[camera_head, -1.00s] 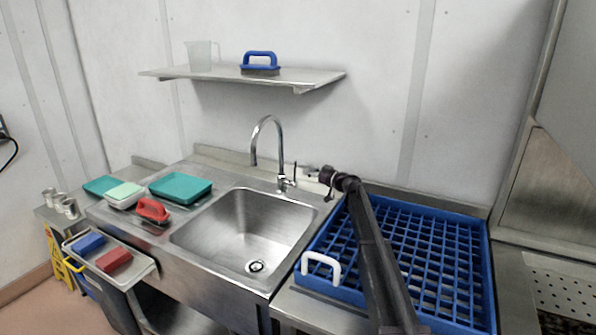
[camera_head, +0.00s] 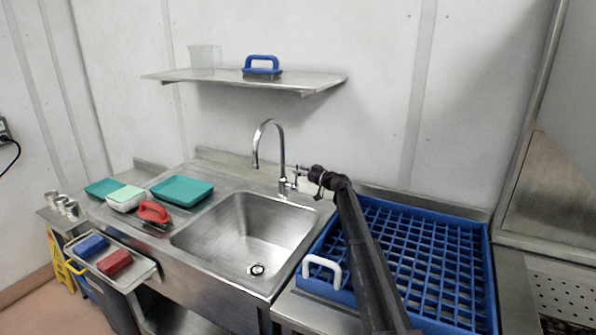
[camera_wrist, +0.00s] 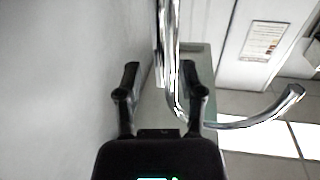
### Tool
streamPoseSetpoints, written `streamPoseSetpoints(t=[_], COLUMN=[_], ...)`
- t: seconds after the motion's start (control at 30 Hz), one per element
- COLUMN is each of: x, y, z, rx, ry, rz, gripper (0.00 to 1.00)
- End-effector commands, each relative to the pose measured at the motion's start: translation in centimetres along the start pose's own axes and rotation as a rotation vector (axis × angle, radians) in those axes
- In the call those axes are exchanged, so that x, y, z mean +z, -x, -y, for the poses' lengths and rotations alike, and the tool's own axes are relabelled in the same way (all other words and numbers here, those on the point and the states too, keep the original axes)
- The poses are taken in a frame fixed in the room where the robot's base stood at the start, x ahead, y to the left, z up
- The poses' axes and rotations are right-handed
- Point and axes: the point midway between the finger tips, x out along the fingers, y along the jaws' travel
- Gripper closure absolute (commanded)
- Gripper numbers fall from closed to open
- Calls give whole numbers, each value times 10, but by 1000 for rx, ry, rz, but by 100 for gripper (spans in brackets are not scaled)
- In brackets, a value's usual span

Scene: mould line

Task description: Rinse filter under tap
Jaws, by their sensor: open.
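The chrome tap (camera_head: 279,140) has a tall curved spout over the left part of the sink (camera_head: 240,225) and a lever at its right side. My gripper (camera_head: 300,170) is open beside the tap's base, at the lever, with my arm reaching in from the lower right. In the wrist view, the tap's chrome pipe (camera_wrist: 169,50) runs between the two spread fingers of my gripper (camera_wrist: 160,78), with the curved spout extending to the right. I cannot tell if a finger touches it. I cannot make out a filter in either view. No running water shows.
Teal trays (camera_head: 181,189), a red-handled brush (camera_head: 154,211) and a tray of sponges (camera_head: 130,276) are left. A shelf (camera_head: 215,76) hangs above. The basin is empty.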

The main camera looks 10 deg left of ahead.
Motion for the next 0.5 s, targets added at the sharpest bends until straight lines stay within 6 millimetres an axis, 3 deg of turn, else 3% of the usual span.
streamPoseSetpoints(t=[0.2,0.5], x=[0,0], y=[-15,-16], z=[0,0], rx=[0,1], ry=[0,0], rz=[0,0], gripper=[50,50])
